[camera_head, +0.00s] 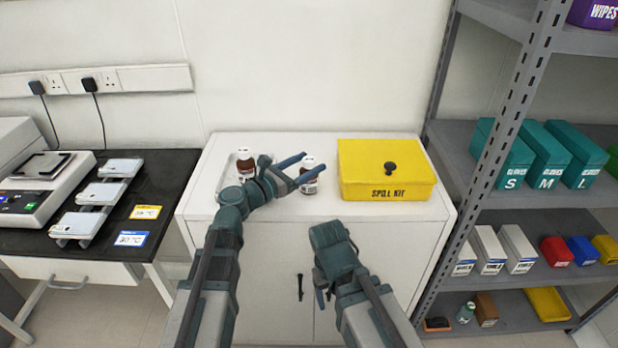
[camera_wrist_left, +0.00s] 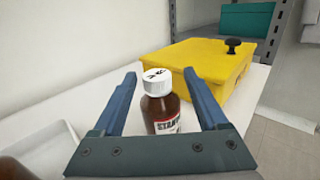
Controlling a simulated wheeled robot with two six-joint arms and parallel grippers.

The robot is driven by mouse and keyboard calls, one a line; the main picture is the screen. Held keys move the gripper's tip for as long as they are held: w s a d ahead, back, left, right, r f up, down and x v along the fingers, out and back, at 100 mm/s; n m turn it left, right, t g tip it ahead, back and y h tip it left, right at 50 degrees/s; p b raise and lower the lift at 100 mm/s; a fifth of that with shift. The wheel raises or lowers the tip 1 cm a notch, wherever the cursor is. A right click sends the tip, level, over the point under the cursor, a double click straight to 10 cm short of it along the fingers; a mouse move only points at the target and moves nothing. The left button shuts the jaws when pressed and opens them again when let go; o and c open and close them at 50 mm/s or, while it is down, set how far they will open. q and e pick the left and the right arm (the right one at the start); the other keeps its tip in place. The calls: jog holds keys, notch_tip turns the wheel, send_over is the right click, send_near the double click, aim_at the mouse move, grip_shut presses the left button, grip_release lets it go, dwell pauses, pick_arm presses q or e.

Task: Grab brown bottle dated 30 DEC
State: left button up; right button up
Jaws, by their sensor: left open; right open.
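A brown bottle (camera_head: 309,187) with a white cap and a white-and-red label stands upright on the white cabinet top. It also shows in the left wrist view (camera_wrist_left: 162,108), with dark marks on its cap too small to read. My left gripper (camera_head: 313,162) is open, and its blue fingers (camera_wrist_left: 160,76) stand apart on either side of this bottle in the wrist view. A second brown bottle (camera_head: 246,164) stands in a white tray (camera_head: 229,182) to the left. No date is readable on either bottle. My right gripper (camera_head: 321,290) is open and low, in front of the cabinet.
A yellow spill kit box (camera_head: 386,172) with a black knob stands right of the nearer bottle. A metal shelf (camera_head: 440,135) with teal boxes rises at the right. A black bench (camera_head: 168,180) with a scale and small trays is at the left. The wall closes off the back.

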pick_arm(q)
jog(key=x, duration=0.4)
jog(key=shift+w+a, duration=0.1)
jog(key=shift+w, duration=0.1)
jog(key=shift+c, duration=0.2)
grip_shut()
dwell(1.0)
